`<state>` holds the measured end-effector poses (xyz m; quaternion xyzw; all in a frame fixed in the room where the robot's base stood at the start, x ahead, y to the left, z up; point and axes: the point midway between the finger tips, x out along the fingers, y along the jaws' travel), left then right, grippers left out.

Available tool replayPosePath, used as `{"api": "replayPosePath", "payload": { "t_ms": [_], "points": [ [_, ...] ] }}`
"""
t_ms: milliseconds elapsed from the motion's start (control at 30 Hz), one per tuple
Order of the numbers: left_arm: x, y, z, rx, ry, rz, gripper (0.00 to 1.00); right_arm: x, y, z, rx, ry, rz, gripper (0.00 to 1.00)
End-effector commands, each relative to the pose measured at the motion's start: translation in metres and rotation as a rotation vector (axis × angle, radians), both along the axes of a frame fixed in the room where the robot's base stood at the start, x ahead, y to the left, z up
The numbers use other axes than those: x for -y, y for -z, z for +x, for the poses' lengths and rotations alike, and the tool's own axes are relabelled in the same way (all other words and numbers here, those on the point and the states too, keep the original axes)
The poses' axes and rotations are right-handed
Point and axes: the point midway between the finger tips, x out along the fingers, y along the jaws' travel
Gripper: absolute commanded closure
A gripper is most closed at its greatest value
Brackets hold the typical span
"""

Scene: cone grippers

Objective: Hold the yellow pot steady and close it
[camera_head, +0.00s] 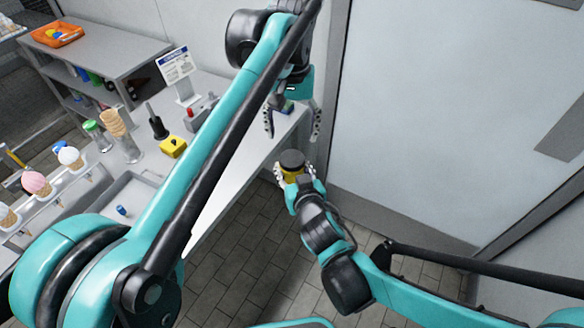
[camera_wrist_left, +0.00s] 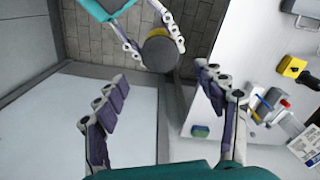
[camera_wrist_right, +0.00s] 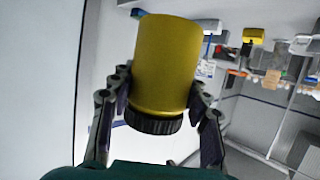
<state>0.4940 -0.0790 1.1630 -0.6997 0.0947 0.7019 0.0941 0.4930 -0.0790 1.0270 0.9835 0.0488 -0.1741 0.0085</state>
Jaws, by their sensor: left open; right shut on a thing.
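The yellow pot (camera_head: 295,178) is upright in my right gripper (camera_head: 294,173), above the floor past the counter's end. A dark round lid (camera_head: 292,159) sits on its top; I cannot tell how tight it is. The right wrist view shows the yellow body (camera_wrist_right: 167,65) and the ridged black lid (camera_wrist_right: 155,123) between the right fingers. My left gripper (camera_head: 292,123) is open and empty, fingers pointing down, above the pot and apart from it. In the left wrist view, the lid (camera_wrist_left: 160,54) lies beyond the gap between the left fingers.
The counter (camera_head: 232,165) is left of the pot, with a yellow block (camera_head: 173,147), a sign (camera_head: 175,65) and ice cream cones (camera_head: 70,157). A green and blue item (camera_wrist_left: 200,131) lies near its edge. A white door (camera_head: 430,110) is on the right.

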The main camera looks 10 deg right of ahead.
Motion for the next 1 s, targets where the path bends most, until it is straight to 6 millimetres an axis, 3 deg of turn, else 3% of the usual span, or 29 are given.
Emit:
{"api": "replayPosePath", "payload": {
  "t_ms": [167,600,1000],
  "points": [
    [0.000,0.011,0.000,0.000,0.001,0.000,0.30,0.000,0.000,0.000,0.000,0.000,0.000,1.00],
    [0.000,0.072,0.000,0.000,0.002,0.000,0.30,0.000,0.000,0.000,0.000,0.000,0.000,1.00],
    [0.000,0.080,0.000,0.000,0.002,0.000,0.30,0.000,0.000,0.000,0.000,0.000,0.000,1.00]
  ]
}}
